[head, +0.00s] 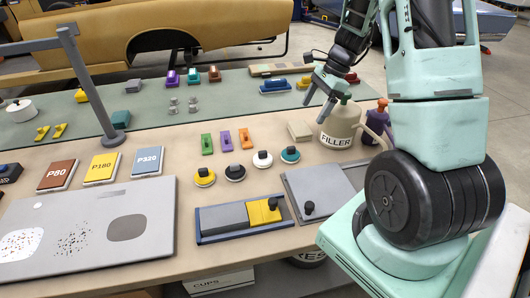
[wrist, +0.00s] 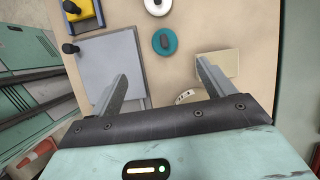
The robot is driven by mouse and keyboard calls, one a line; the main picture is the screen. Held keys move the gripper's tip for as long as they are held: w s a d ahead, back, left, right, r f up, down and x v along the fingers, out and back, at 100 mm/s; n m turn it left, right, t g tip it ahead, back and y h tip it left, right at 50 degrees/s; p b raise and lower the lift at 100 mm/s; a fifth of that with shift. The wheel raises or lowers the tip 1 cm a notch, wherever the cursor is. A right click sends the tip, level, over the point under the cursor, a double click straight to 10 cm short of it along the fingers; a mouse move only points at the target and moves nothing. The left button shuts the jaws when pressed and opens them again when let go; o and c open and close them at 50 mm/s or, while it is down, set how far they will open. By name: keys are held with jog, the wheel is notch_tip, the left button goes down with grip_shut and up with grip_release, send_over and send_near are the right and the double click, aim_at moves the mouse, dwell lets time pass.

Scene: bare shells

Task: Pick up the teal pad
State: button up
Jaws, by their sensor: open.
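The teal pad (head: 290,157) is a small round disc with a dark knob on top. It lies on the tan bench top at the right end of a row of round pads. My gripper (head: 319,103) is open and empty, up above the bench near the filler can. In the wrist view my gripper (wrist: 161,70) has its two fingers spread wide, touching nothing.
A white pad (head: 262,161) lies just left of the teal one. The beige filler can (head: 340,125) stands to its right, with a beige block (head: 300,131) behind the pad. A grey plate with a dark knob (head: 325,185) lies in front. Bare bench surrounds the teal pad.

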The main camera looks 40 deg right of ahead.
aim_at(293, 146)
jog(key=shift+m, duration=0.3)
jog(key=x, duration=0.4)
jog(key=p+x, duration=0.1)
jog(key=x, duration=0.3)
jog(key=p+x, duration=0.1)
jog(key=x, duration=0.3)
jog(key=shift+w+d+f, duration=0.2)
jog(key=shift+d+f, duration=0.1)
jog(key=shift+d, duration=0.05)
jog(key=shift+p+x, duration=0.7)
jog(key=shift+x, duration=1.8)
jog(key=shift+w+d, duration=0.1)
jog(key=shift+d, duration=0.05)
jog(key=c, duration=1)
